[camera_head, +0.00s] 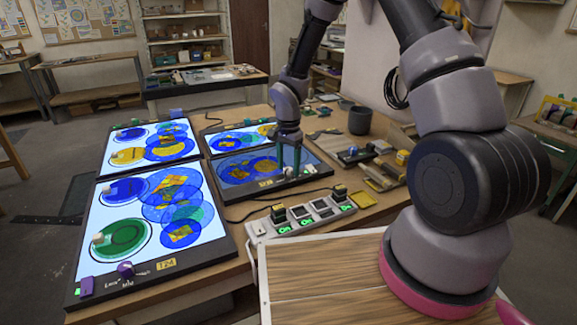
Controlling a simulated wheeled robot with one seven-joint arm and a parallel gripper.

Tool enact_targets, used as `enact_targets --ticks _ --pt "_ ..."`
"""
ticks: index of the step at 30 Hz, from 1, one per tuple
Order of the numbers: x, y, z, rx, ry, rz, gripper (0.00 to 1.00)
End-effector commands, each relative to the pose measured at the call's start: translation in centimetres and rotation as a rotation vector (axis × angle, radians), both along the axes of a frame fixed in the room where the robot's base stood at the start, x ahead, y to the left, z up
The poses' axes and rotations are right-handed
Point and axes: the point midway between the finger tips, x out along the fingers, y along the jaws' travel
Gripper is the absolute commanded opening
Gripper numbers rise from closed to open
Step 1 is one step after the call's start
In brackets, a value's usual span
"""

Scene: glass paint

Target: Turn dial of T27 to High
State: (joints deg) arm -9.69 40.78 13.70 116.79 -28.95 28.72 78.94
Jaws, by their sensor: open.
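My gripper (289,163) points down over the front right of a dim light panel (235,197). Its dark green fingers are apart. A small pale knob (289,171) shows at the fingertips; I cannot tell whether they touch it. This panel has a small yellow label (266,183) at its front edge, too small to read, so I cannot confirm that it is T27. Glass discs in blue (238,173) lie on it. The dial's setting cannot be read.
A brightly lit panel labelled T24 (166,264) has a purple dial (125,268) at front left. Two more lit panels lie behind. A power strip (301,216) with green lights and plugs sits in front of the dim panel. Tools and a dark cup (360,120) stand at right.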

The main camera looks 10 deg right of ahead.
Motion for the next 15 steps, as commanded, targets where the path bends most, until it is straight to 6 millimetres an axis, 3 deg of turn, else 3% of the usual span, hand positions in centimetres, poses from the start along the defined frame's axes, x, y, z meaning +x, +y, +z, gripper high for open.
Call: enact_targets --ticks 9,14,15 --pt "0.00 -0.01 -0.30 0.000 0.000 -0.001 0.67" --pt "0.00 -0.01 -0.29 0.000 0.000 -0.001 0.05" --pt "0.00 -0.01 -0.28 0.000 0.000 -0.001 0.00"
